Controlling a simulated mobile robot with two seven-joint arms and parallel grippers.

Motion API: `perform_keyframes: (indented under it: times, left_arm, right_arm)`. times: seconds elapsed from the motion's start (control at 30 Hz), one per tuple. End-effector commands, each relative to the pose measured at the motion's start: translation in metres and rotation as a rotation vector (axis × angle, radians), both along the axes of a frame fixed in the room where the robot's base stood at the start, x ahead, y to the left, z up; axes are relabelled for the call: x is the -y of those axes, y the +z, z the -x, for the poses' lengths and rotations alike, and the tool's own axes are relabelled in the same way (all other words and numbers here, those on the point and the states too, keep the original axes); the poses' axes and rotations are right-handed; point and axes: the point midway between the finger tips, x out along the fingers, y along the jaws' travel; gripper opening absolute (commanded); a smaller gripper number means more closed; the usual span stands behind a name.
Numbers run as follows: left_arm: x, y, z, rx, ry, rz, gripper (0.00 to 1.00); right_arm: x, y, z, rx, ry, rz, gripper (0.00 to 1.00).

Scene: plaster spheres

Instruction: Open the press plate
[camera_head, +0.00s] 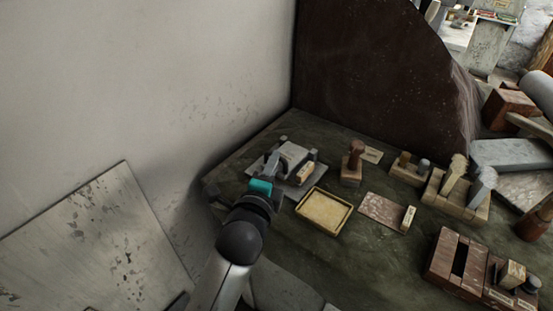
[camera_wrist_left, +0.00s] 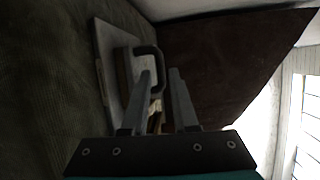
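The press stands at the back left of the table. It has a grey base (camera_head: 256,169) and a grey press plate (camera_head: 295,152); the plate looks lowered or nearly flat. In the left wrist view the press plate (camera_wrist_left: 124,66) shows beside a dark loop handle (camera_wrist_left: 149,50). My left gripper (camera_head: 276,165) is at the press's near left side, close to the handle. In the left wrist view its two fingers (camera_wrist_left: 159,72) are apart, with the handle near their tips. I cannot tell whether they touch it. My right gripper is not in view.
A yellow tray (camera_head: 324,209) lies just in front of the press. A wooden stamp (camera_head: 352,164) stands to its right. Wooden blocks holding tools (camera_head: 458,190) and a reddish slotted box (camera_head: 456,262) fill the right side. A wall (camera_head: 150,70) closes off the left.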

Motion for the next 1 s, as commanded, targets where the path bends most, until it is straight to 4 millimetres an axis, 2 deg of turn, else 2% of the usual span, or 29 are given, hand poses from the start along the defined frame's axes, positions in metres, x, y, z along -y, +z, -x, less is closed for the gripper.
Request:
perform_keyframes:
  times: [0.1, 0.23, 0.67, 0.9, 1.0]
  left_arm:
    - [0.004, -0.003, -0.017, 0.001, 0.001, 0.001, 0.27]
    - [0.006, -0.005, -0.028, 0.001, 0.001, 0.001, 0.27]
    - [0.008, -0.006, -0.035, 0.001, 0.0, 0.001, 0.27]
    - [0.008, -0.006, -0.035, 0.0, 0.0, 0.001, 0.01]
    - [0.008, -0.006, -0.035, 0.0, 0.0, 0.001, 0.0]
  right_arm:
    - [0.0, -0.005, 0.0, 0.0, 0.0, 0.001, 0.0]
    - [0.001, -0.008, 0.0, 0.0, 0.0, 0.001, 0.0]
    - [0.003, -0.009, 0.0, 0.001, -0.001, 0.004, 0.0]
    - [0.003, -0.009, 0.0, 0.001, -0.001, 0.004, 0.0]
    - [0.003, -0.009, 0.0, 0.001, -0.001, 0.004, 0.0]
